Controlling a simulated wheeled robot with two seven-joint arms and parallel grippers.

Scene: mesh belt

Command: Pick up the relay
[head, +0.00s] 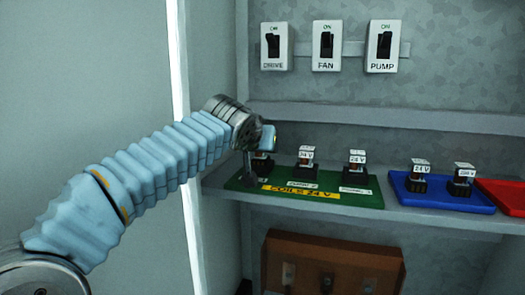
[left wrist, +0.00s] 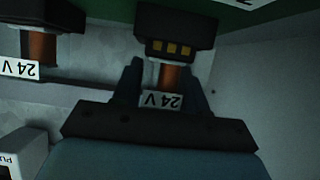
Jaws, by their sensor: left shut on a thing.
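My left gripper (head: 258,152) reaches in over the left end of the green tray (head: 370,192). In the left wrist view its two fingers (left wrist: 166,74) are shut on a relay (left wrist: 172,76), one on each side. That relay has a copper-coloured body and a white "24 V" label, and stands at a black base (left wrist: 175,30) with yellow squares. In the head view the wrist hides most of it. Two more relays with white tops, one in the middle (head: 305,155) and one at the right (head: 357,159), stand on the green tray. My right gripper is not in view.
A blue tray (head: 480,202) with two relays and part of a red tray (head: 508,196) lie to the right on the shelf. Switches labelled DRIVE (head: 274,46), FAN (head: 327,46) and PUMP (head: 384,46) are on the wall above. A brown box (head: 335,255) is below.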

